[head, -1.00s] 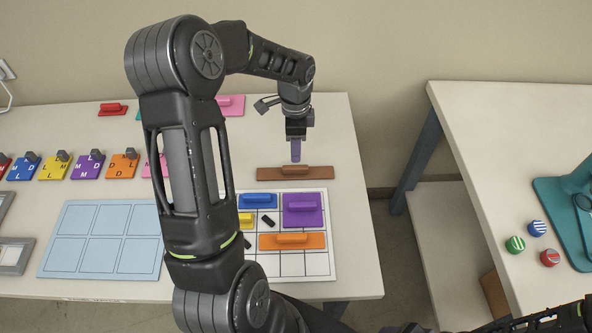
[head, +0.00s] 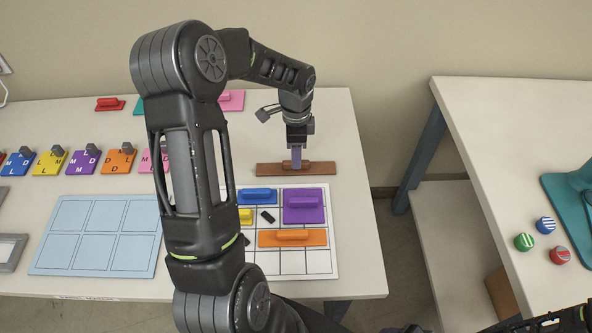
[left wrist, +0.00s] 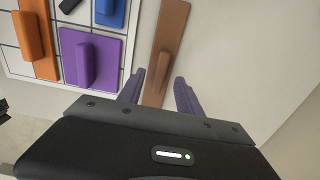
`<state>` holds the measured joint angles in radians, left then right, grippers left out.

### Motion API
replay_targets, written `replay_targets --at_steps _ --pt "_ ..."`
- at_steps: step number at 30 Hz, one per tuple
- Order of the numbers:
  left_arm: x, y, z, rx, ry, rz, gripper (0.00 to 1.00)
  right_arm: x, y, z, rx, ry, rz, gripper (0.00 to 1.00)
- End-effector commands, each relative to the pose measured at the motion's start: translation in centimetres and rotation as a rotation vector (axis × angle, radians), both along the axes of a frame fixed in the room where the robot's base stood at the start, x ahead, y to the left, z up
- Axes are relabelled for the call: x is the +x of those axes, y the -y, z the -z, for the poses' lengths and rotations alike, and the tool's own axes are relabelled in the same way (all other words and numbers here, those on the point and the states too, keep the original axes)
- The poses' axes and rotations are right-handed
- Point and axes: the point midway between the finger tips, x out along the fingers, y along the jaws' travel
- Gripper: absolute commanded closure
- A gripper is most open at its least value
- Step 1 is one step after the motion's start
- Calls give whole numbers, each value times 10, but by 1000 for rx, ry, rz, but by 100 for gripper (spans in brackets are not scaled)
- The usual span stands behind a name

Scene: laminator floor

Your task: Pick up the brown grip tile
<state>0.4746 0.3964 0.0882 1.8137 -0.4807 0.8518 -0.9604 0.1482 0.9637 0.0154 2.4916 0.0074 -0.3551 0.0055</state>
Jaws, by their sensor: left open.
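The brown grip tile (head: 270,169) is a long flat bar with a raised grip, lying on the white table just behind the grid board. My left gripper (head: 296,161) is over its grip, pointing down. In the left wrist view the brown grip tile (left wrist: 172,35) runs between the two open fingers (left wrist: 160,92), one on each side of the raised grip. I cannot tell whether the fingers touch it. My right gripper does not show clearly; only a dark part of an arm is at the bottom right.
The white grid board (head: 322,262) holds blue (head: 258,196), purple (head: 303,207), yellow and orange (head: 292,238) grip tiles. A light-blue panel (head: 60,245) lies left. A pink tile (head: 231,101) is behind my arm. A second table (head: 480,120) stands right across a gap.

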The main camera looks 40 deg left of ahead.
Motion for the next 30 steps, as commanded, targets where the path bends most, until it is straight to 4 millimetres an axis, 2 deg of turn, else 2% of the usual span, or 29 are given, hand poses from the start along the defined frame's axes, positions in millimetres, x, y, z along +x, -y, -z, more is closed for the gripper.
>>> replay_targets --at_steps 1,5,24,30 --pt "0 0 16 -1 -1 0 58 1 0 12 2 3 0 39" --pt "0 0 28 0 -1 1 58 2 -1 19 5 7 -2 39" --pt "0 0 27 1 -1 1 58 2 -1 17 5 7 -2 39" --pt "0 0 27 1 -1 1 74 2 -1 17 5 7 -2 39"
